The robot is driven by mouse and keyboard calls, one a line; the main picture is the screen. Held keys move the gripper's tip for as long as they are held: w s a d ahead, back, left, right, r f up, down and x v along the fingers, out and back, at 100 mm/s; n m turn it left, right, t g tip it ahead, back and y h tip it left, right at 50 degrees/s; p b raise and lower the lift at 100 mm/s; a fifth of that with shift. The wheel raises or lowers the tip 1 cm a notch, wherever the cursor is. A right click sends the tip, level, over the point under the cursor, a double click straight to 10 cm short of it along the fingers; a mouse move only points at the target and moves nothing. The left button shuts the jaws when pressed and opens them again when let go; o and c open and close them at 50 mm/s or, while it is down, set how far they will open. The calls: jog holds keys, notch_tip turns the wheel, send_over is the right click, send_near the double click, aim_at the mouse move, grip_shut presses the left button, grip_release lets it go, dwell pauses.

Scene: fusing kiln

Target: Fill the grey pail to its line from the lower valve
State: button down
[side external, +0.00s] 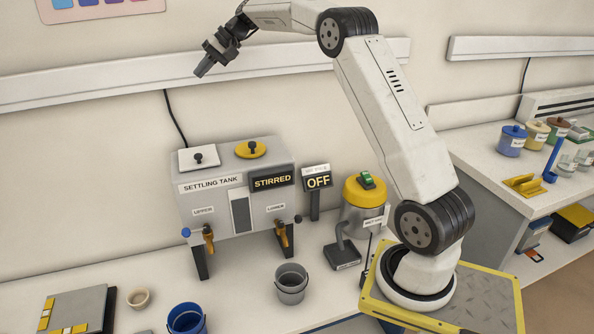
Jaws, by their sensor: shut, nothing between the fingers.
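The grey pail (291,284) stands upright on the bench in front of the settling tank (238,190). The lower valve (283,233), an orange tap with a dark knob, is at the tank's right front, above and slightly behind the pail. The upper valve (208,238) has a blue knob and is at the tank's left front. The tank's display reads STIRRED. The pail's line and any liquid level cannot be made out. My gripper (201,72) is shut and empty, high above and behind the tank's left side, away from the pail and valves.
A blue pail (186,318) and a small beige cup (138,298) stand at the front left. A sign reading OFF (318,181) and a yellow-topped canister (364,203) with a green switch are right of the tank. Bench between the pails is clear.

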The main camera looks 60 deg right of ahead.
notch_tip(320, 180, up, 4)
jog(key=w+a+t, duration=0.1)
jog(key=a+t, duration=0.1)
jog(key=t, duration=0.2)
jog(key=m+g+h, duration=0.4)
jog(key=g+h, duration=0.2)
jog(key=h, duration=0.7)
send_over(291, 221)
jog(key=s+a, duration=0.3)
jog(key=s, duration=0.1)
notch_tip(291, 221, down, 38)
jog(key=shift+s+d+f, duration=0.15)
jog(key=shift+s+d, duration=0.05)
jog(key=shift+d, duration=0.05)
jog(key=x, duration=1)
